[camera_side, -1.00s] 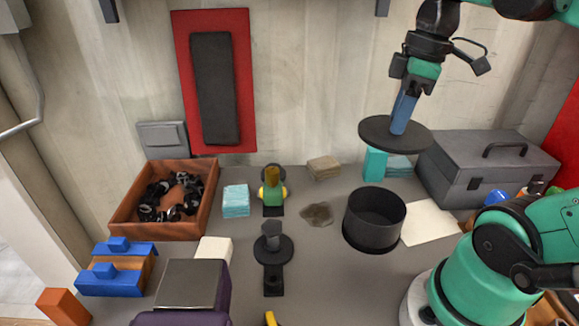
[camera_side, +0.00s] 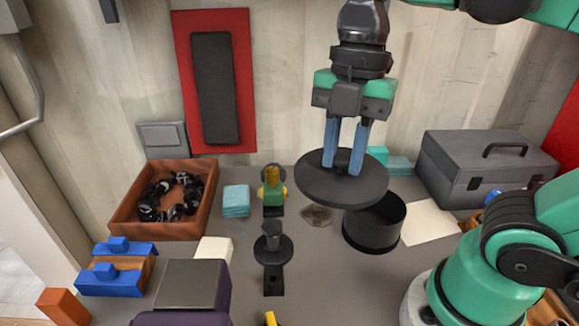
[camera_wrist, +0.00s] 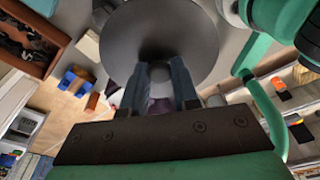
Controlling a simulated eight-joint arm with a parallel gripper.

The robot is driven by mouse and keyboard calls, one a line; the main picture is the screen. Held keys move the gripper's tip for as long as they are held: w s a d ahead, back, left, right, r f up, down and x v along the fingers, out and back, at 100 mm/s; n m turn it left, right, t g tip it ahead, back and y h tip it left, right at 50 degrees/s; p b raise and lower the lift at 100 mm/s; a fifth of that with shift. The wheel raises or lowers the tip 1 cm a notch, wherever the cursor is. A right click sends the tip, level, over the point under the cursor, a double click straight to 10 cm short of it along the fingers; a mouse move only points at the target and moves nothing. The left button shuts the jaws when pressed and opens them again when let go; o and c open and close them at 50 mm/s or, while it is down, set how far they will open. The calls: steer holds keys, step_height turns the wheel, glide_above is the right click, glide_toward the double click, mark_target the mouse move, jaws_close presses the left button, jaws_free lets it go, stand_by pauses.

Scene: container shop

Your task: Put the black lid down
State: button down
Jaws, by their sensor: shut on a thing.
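The black lid (camera_side: 318,190) is a flat round disc held in the air, roughly level, by my gripper (camera_side: 343,165). The two blue fingers are closed on a small knob at its centre. In the wrist view the lid (camera_wrist: 190,30) fills the upper middle, with the fingers (camera_wrist: 160,85) on either side of the knob. The open black round pot (camera_side: 374,232) stands on the table below and to the right of the lid. The lid hides part of its rim and inside in the side view.
A wooden box (camera_side: 128,222) with dark parts stands at left, with blue blocks (camera_side: 112,290) in front. A black stand (camera_side: 273,250) is mid-table. A grey toolbox (camera_side: 480,165) is at back right; a white sheet (camera_side: 428,222) lies beside the pot.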

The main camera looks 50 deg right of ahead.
mark_target(324, 286)
steer(key=shift+s+a+f+n, duration=0.25)
steer(key=shift+a+n, duration=0.2)
steer(key=shift+n, duration=0.15)
steer(key=shift+a+f, duration=0.1)
steer(key=shift+f, duration=0.25)
step_height(324, 286, down, 19)
steer(key=shift+f, duration=0.15)
steer(key=c, duration=0.7)
jaws_free()
steer(key=shift+o, duration=0.2)
